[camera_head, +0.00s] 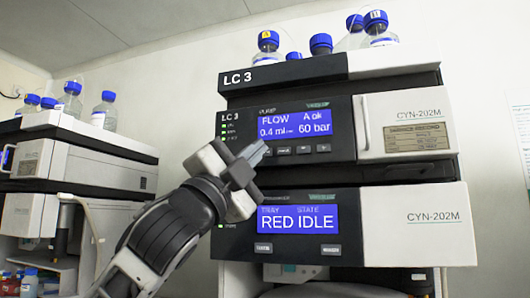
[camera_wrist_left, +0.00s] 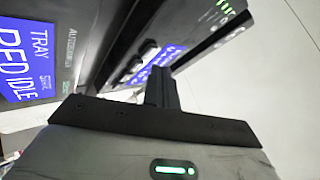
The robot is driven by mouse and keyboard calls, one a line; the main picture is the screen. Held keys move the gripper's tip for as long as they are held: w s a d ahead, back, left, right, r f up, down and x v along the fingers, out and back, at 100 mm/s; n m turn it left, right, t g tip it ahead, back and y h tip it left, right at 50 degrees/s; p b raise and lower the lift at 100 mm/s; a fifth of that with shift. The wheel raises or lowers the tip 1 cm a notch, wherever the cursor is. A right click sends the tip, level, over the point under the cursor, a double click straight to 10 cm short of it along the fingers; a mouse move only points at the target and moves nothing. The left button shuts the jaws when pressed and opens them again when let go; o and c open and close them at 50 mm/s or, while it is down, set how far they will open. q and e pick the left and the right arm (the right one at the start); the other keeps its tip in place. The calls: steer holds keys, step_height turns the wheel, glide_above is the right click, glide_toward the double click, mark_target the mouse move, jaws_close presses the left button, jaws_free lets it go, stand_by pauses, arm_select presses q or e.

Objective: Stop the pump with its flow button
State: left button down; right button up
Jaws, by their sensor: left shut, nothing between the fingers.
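The pump (camera_head: 343,127) is the upper module of the stack marked LC 3. Its blue display (camera_head: 294,124) reads FLOW 0.4 ml/min, A ok, 60 bar. A row of dark buttons (camera_head: 303,149) sits under the display. Its left end is covered by my left gripper (camera_head: 257,153), so I cannot make out the flow button there. That gripper is shut and empty, with its tip at the display's lower left corner. In the left wrist view the shut fingers (camera_wrist_left: 160,75) point at the pump front beside the buttons (camera_wrist_left: 134,66). I cannot tell whether they touch. My right gripper is out of view.
Below the pump is a module whose display (camera_head: 294,219) reads TRAY RED, STATE IDLE, with two buttons under it. Blue-capped bottles (camera_head: 321,44) stand on top of the stack. Another stack (camera_head: 85,160) stands at the left, with open space between the two.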

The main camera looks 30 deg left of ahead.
arm_select(q)
steer(key=shift+h, duration=0.3)
stand_by(0.5)
steer(key=shift+w+a, duration=0.1)
steer(key=shift+w, duration=0.3)
steer(key=shift+w+a+p, duration=0.1)
steer(key=shift+w+p, duration=0.25)
steer(key=shift+w, duration=0.05)
stand_by(0.6)
steer(key=shift+s, duration=0.1)
steer(key=shift+s+d, duration=0.2)
steer(key=shift+s, duration=0.5)
steer(key=shift+s, duration=0.1)
steer(key=s, duration=0.2)
steer(key=s+d, duration=0.1)
steer(key=s, duration=0.1)
steer(key=shift+s+d, duration=0.1)
steer(key=shift+s, duration=0.25)
stand_by(0.8)
